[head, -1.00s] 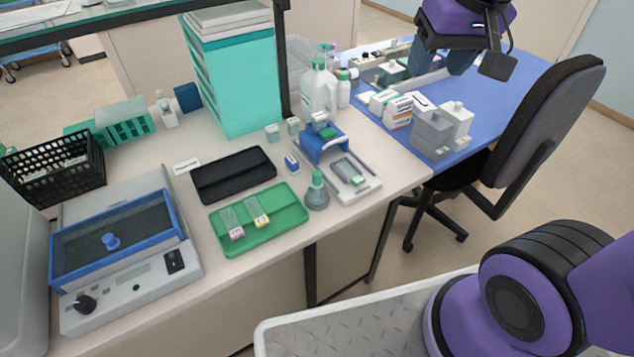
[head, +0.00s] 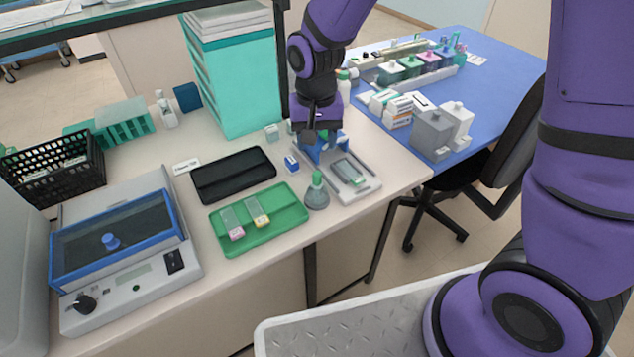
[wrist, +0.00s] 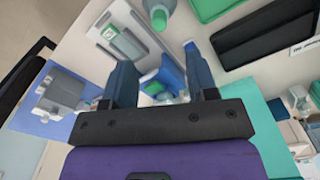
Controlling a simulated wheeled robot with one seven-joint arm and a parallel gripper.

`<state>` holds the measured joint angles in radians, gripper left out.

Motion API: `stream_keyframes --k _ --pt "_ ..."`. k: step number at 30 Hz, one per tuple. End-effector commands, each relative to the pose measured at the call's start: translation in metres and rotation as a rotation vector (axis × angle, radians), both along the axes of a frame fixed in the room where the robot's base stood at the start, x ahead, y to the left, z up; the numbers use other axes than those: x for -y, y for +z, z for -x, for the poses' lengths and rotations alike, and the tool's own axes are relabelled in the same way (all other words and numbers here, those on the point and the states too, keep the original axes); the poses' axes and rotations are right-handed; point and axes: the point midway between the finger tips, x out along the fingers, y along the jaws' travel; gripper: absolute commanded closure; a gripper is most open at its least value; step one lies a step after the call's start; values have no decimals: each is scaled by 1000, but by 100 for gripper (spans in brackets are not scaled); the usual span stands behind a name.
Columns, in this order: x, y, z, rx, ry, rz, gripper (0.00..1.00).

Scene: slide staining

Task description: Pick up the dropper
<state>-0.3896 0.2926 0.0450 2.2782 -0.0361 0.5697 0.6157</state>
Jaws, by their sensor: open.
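The dropper (head: 317,191), a grey-green squat bottle with a green tapered top, stands upright on the bench right of the green tray (head: 237,243). It also shows at the top of the wrist view (wrist: 160,14), partly cut off by the edge. My gripper (head: 319,150) hangs above the blue device behind the dropper, apart from the dropper. In the wrist view my gripper (wrist: 157,52) has its two fingers spread with nothing held between them.
A small blue-and-white item (head: 291,163) and a black tray (head: 234,175) lie to the left. Grey boxes (head: 433,135) stand on the blue table. The bench front edge is clear.

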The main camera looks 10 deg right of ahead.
Motion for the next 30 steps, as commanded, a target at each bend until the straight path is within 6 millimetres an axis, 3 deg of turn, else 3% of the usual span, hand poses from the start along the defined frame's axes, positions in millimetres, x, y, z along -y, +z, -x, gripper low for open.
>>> stream_keyframes --k 12,20,30 --pt "-2 -50 -1 -8 -4 3 47" --pt "-1 -66 -1 -7 -3 3 47" --pt "2 -107 -3 -8 -2 3 47"
